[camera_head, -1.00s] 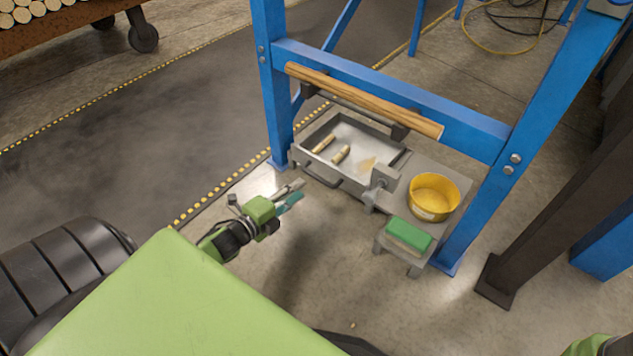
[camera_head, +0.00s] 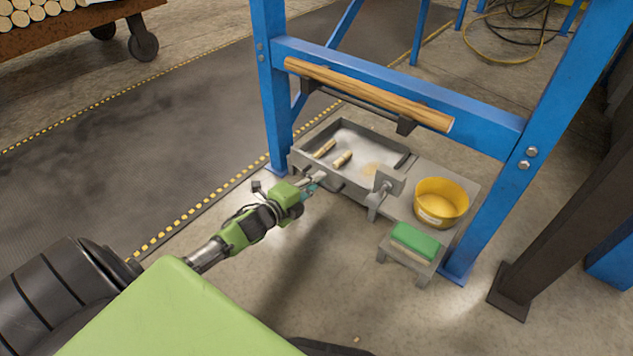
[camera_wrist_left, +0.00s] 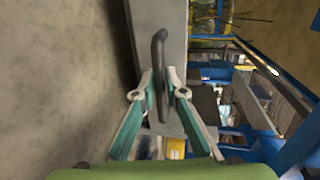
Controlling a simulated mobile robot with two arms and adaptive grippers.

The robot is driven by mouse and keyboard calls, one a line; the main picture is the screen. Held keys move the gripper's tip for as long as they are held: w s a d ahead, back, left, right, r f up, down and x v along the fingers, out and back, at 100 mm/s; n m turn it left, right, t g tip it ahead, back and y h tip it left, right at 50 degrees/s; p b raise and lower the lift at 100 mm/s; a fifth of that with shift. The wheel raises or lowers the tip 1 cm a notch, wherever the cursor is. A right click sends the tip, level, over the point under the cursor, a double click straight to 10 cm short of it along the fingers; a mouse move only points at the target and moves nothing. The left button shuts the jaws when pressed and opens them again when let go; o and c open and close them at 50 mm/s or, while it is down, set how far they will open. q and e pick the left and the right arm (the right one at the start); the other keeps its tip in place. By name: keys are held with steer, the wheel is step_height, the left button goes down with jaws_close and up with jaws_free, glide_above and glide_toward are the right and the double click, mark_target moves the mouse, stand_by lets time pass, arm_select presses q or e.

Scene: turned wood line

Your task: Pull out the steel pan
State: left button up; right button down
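The steel pan (camera_head: 405,160) is a grey shallow tray on the floor under the blue frame, with two short wood pieces and pale shavings in it. Its handle is on the front side, mostly hidden by my gripper in the head view. In the left wrist view the dark handle bar (camera_wrist_left: 160,50) runs between the fingertips. My left gripper (camera_head: 314,183) is at this handle, its fingers either side of the bar; it also shows in the left wrist view (camera_wrist_left: 160,82). The fingers look open, with narrow gaps beside the bar. My right gripper is out of view.
A grey clamp-like block (camera_head: 384,190) stands at the pan's right front, beside a yellow bowl (camera_head: 441,203). A green-topped block (camera_head: 415,240) sits on a small grey stand. A wooden rod (camera_head: 370,95) spans above the pan.

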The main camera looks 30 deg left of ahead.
arm_select(q)
steer(key=shift+s, duration=0.1)
jaws_close()
steer(key=f+p+v, duration=0.2)
steer(key=p+v, duration=0.2)
steer(key=v, duration=0.5)
steer(key=f+p+v, duration=0.2)
steer(key=p+v, duration=0.3)
steer(key=v, duration=0.5)
steer(key=shift+s+a, duration=0.15)
steer(key=shift+s, duration=0.45)
steer(key=o, duration=0.7)
jaws_free()
steer(key=shift+c, duration=0.2)
steer(key=v, duration=1.2)
steer(key=shift+a, duration=0.1)
